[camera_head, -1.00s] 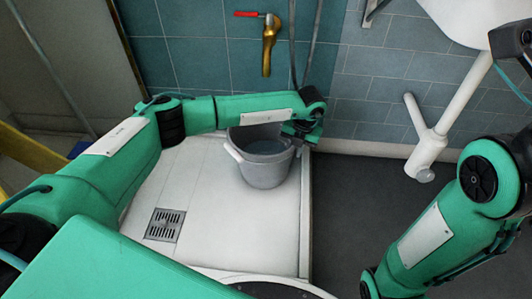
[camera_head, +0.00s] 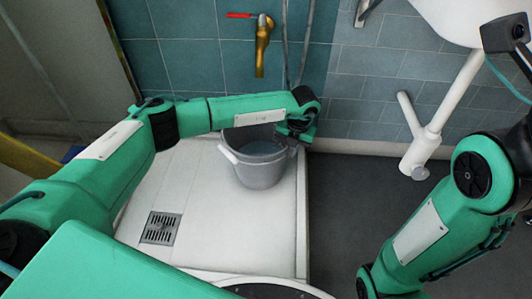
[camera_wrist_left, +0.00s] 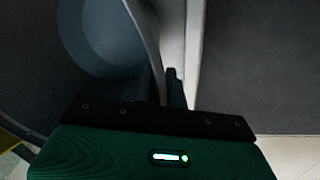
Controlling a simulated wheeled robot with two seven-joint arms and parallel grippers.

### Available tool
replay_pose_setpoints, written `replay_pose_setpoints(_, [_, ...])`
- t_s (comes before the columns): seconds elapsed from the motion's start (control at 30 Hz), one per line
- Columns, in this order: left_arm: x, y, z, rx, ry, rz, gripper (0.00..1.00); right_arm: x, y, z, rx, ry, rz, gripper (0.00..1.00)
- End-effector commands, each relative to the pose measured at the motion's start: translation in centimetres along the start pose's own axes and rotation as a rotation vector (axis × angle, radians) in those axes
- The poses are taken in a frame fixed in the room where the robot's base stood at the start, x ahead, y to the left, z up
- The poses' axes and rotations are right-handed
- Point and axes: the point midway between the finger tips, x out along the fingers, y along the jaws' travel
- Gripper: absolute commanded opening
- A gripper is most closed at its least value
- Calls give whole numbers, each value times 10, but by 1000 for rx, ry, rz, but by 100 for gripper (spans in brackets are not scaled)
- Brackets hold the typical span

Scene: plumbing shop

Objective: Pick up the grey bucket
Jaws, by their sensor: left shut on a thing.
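The grey bucket (camera_head: 262,168) stands upright in the head view, on the white shower tray (camera_head: 235,225) near its right edge. A handle shows on its left side, and its inside looks bluish grey. My left gripper (camera_head: 293,138) is at the bucket's right rim, its fingers partly hidden by the wrist. In the left wrist view the left gripper (camera_wrist_left: 170,90) is shut on the bucket's rim, with the bucket's inside (camera_wrist_left: 105,35) at upper left. My right arm shows at the right of the head view, but its gripper is out of view.
A brass tap (camera_head: 262,45) with a red lever is on the tiled wall behind the bucket. A metal drain (camera_head: 161,228) is in the tray at left. A white pipe (camera_head: 435,125) hangs below a basin at right. Dark floor (camera_head: 345,220) lies clear right of the tray.

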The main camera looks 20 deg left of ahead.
Motion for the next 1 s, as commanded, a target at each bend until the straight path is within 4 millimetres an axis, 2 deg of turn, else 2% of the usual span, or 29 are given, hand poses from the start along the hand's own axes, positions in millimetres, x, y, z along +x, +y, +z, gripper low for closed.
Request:
replay_pose_setpoints(0.37, [-15, 1, 1, 1, -4, -1, 0, 5, 2, 5, -3, -11, 3, 36])
replay_pose_setpoints(1.0, [-96, 10, 1, 1, -4, -1, 0, 36, 12, 22, -14, -33, -13, 36])
